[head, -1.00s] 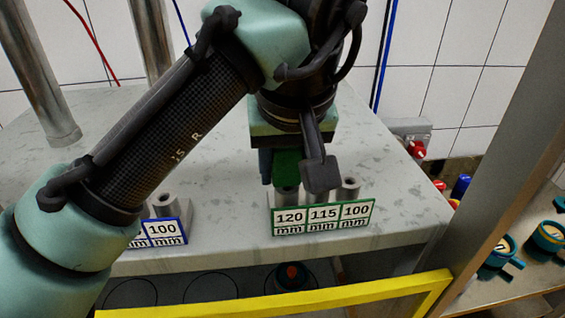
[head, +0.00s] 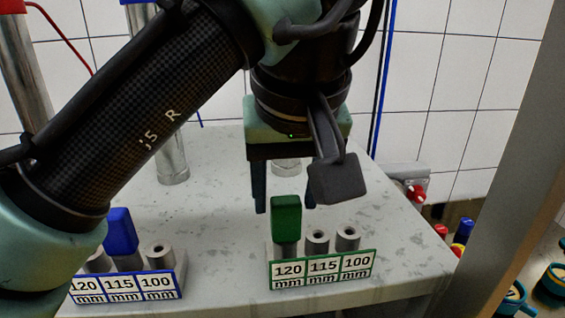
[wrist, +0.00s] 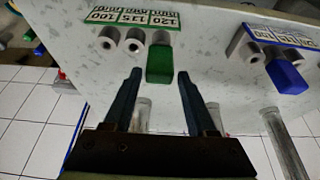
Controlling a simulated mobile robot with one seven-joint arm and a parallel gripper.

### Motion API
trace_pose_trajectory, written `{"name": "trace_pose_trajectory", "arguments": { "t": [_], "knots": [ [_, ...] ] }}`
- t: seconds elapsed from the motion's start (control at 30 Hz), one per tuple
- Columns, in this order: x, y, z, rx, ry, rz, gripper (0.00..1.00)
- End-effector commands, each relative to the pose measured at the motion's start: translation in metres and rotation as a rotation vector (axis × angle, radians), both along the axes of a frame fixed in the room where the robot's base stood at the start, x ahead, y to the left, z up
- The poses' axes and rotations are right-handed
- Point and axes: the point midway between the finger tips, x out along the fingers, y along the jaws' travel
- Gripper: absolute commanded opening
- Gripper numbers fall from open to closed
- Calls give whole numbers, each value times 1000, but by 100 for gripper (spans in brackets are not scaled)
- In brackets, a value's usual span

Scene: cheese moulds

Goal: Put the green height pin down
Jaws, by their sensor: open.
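The green height pin (head: 286,219) stands upright in the 120 mm socket of the green-framed rack (head: 322,268). In the wrist view the green pin (wrist: 160,63) shows beyond and between my fingertips, beside the 120 label. My gripper (head: 284,208) is open and empty, with its fingers apart above and behind the pin. In the wrist view both fingers of my gripper (wrist: 159,74) are spread, with nothing between them. The 115 mm socket (head: 317,241) and 100 mm socket (head: 347,238) of the green rack are empty.
A blue-framed rack (head: 125,287) stands to the left, with a blue pin (head: 121,231) in its middle, 115 mm socket. Metal columns (head: 172,150) rise at the back left. The grey table (head: 215,225) is clear between the racks. A yellow-and-blue object (head: 463,231) lies right.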

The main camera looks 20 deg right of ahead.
Motion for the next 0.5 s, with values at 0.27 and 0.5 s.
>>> {"name": "trace_pose_trajectory", "arguments": {
  "t": [0.27, 0.5],
  "knots": [
    [-16, 5, 43, 1, -4, 2, 57],
    [-23, 7, 58, 0, 0, 1, 57]
  ]
}}
